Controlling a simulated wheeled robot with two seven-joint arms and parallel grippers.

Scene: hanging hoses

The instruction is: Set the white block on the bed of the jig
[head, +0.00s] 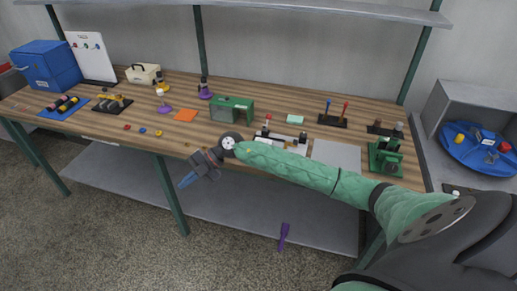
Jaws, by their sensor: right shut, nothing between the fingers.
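My right gripper (188,181) hangs in front of the bench's front edge, left of the middle, at the end of my green-sleeved arm. It is shut and empty, and apart from everything on the bench. A low fixture with a dark base, a pale middle and a red knob, which looks like the jig (280,137), lies near the bench's front edge. My forearm passes just in front of it and hides its near side. I cannot make out a separate white block for certain; the pale part on the fixture is too small to tell. My left gripper is out of view.
A grey plate (336,155) and a green device (386,157) are at right. A purple object (284,234) is below the bench.

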